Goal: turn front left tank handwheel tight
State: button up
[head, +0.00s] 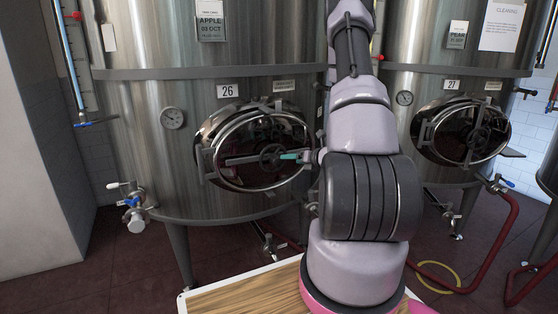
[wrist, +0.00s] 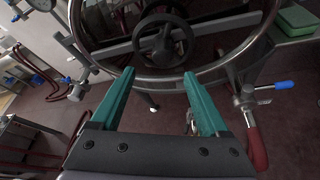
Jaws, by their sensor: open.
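The front left tank (head: 210,140) is a steel tank labelled 26 with an oval hatch door. Its dark round handwheel (head: 271,157) sits at the middle of the hatch, on a crossbar. In the wrist view the handwheel (wrist: 163,40) shows at the top centre, just beyond the fingertips. My gripper (head: 292,157) is at the right side of the handwheel in the head view, with teal fingers. The wrist view shows the two fingers (wrist: 158,78) spread apart with nothing between them. I cannot tell whether a finger touches the wheel.
A second tank (head: 450,85) labelled 27 stands at the right with its own oval hatch (head: 460,132). A valve (head: 133,205) sticks out low on the left tank. A red hose (head: 490,255) and yellow ring (head: 440,275) lie on the floor. A wooden top (head: 250,293) is at the bottom.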

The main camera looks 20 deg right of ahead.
aim_at(279, 160)
jog(key=x, duration=1.1)
jog(key=shift+d+f, duration=0.15)
jog(key=shift+d, duration=0.1)
jog(key=shift+s, duration=0.1)
grip_shut()
dwell(0.9)
